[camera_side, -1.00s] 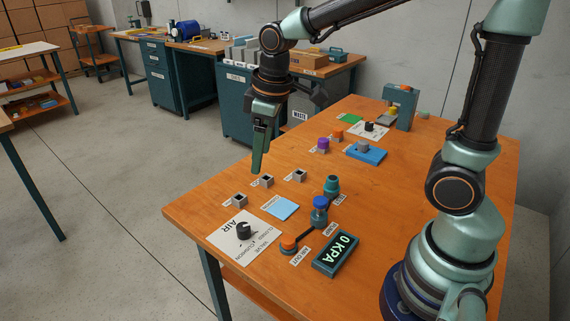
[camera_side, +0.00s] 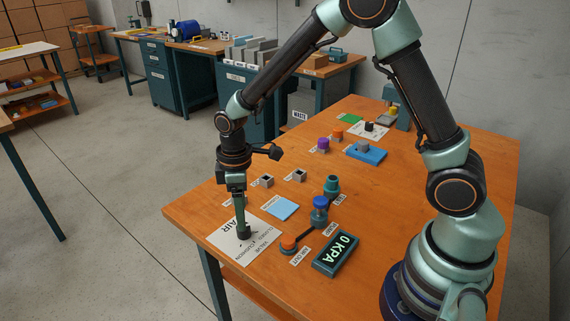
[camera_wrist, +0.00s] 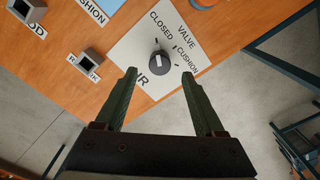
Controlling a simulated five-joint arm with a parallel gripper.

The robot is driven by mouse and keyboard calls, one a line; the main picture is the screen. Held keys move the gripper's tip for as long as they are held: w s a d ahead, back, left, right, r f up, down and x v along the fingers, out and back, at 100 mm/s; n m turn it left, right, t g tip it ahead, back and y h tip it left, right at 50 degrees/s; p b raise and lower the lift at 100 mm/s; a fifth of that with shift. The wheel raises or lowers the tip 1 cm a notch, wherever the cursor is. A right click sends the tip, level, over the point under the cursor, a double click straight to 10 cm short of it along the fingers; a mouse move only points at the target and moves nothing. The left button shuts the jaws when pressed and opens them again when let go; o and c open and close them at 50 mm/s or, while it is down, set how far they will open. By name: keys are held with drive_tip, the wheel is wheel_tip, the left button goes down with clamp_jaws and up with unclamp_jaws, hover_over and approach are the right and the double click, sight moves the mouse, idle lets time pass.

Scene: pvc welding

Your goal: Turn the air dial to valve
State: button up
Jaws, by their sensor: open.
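The air dial (camera_wrist: 159,62) is a round black knob with a pale pointer bar. It sits on a white card (camera_wrist: 128,53) marked AIR, CLOSED, VALVE and CUSHION. In the wrist view the bar points roughly toward the top of the picture, nearest the CLOSED side. My gripper (camera_wrist: 158,75) is open, with its two green fingers on either side of the dial's line and the dial between and just beyond the tips. In the side view my gripper (camera_side: 242,232) points straight down over the dial (camera_side: 244,235) and partly hides it. I cannot tell whether the fingers touch it.
A light blue pad (camera_side: 281,208) and small grey square blocks (camera_side: 299,175) lie behind the card. The table's front edge is close to the card.

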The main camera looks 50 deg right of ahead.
drive_tip(key=shift+f, duration=2.5)
clamp_jaws()
